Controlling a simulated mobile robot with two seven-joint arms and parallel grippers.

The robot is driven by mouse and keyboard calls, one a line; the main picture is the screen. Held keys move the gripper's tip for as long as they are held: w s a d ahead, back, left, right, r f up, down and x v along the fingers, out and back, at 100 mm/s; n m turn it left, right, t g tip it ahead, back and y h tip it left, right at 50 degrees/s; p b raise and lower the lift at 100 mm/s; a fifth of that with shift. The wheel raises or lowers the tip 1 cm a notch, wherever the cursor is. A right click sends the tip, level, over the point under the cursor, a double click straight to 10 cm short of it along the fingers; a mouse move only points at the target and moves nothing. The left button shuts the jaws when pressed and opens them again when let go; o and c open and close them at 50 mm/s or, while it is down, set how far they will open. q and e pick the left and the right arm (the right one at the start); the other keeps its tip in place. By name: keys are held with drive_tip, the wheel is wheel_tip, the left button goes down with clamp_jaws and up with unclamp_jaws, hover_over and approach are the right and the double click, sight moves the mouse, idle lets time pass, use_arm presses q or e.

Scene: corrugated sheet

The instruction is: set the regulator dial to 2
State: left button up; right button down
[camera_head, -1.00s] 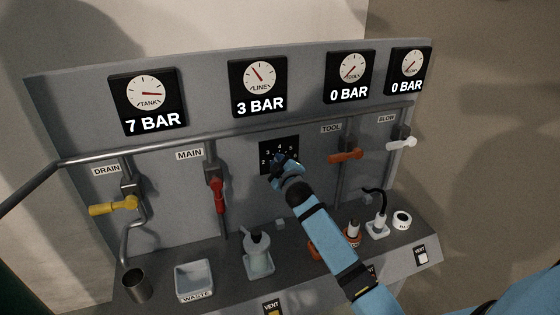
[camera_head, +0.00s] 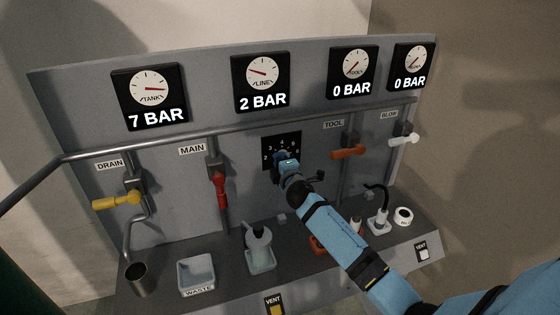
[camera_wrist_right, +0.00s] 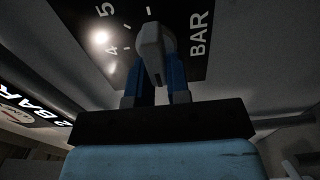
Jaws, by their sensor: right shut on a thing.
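The regulator dial's black plate (camera_head: 268,141) with white numbers is on the middle of the grey panel, and it fills the top of the right wrist view (camera_wrist_right: 190,20). My right gripper (camera_head: 283,156) is at the plate, shut on the grey dial knob (camera_wrist_right: 152,45), with a blue finger on each side of it. The line gauge (camera_head: 262,69) above reads 2 BAR (camera_head: 263,102). My left gripper is not in view.
The red main lever (camera_head: 220,188) hangs left of the dial, and the orange tool lever (camera_head: 347,151) sticks out to its right. The yellow drain lever (camera_head: 117,200) is far left. A waste tray (camera_head: 196,273) and an oiler bottle (camera_head: 260,248) stand on the ledge below.

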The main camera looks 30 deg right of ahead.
idle(0.5)
drive_tip(key=c, duration=1.1)
unclamp_jaws()
drive_tip(key=shift+s, duration=0.1)
drive_tip(key=b+v, duration=0.2)
drive_tip(key=v, duration=1.1)
drive_tip(key=shift+s+a, duration=0.15)
drive_tip(key=shift+s, duration=0.15)
